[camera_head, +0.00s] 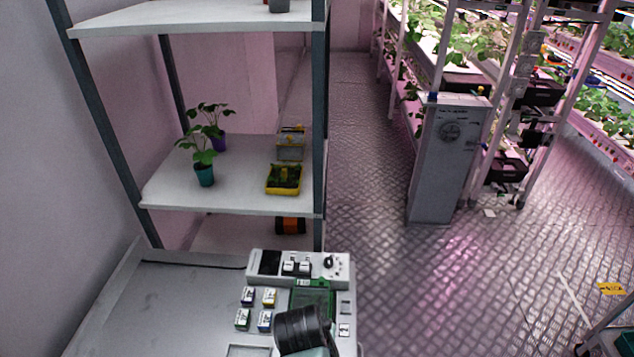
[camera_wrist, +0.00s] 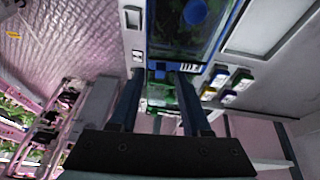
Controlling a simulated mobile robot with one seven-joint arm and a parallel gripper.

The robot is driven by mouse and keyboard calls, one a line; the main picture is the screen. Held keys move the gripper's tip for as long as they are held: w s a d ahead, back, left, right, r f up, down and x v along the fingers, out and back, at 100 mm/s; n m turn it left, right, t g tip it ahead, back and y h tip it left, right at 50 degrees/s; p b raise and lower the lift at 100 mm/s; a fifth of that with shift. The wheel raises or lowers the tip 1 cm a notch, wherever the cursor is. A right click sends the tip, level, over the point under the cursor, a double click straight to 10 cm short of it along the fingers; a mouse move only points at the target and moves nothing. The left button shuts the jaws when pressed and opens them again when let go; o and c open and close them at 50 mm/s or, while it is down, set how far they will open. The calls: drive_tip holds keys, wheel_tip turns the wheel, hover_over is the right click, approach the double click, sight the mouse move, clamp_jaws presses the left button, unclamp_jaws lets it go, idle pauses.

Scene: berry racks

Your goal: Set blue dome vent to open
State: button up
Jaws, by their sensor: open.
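A clear dome with a blue edge (camera_wrist: 232,28) lies over green plants at the top of the wrist view. A round blue vent piece (camera_wrist: 195,12) sits on it, partly near the frame's top edge; whether it stands open or closed I cannot tell. My gripper (camera_wrist: 157,76) is open, its two dark fingers pointing toward the bench below the dome, with nothing seen held between them. In the head view my dark arm covers the dome's area, and only a green tray (camera_head: 312,291) shows behind it.
A white control panel (camera_head: 300,266) with switches and a black knob stands behind the tray. Several small boxes (camera_head: 268,297) lie left of the tray on the bench (camera_head: 165,300). The bench's left part is mostly clear. A shelf (camera_head: 240,196) with potted plants rises behind.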

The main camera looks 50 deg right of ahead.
drive_tip(key=shift+w+d+f, duration=0.1)
drive_tip(key=shift+d+f, duration=0.05)
drive_tip(key=shift+f, duration=0.35)
clamp_jaws()
idle(1.2)
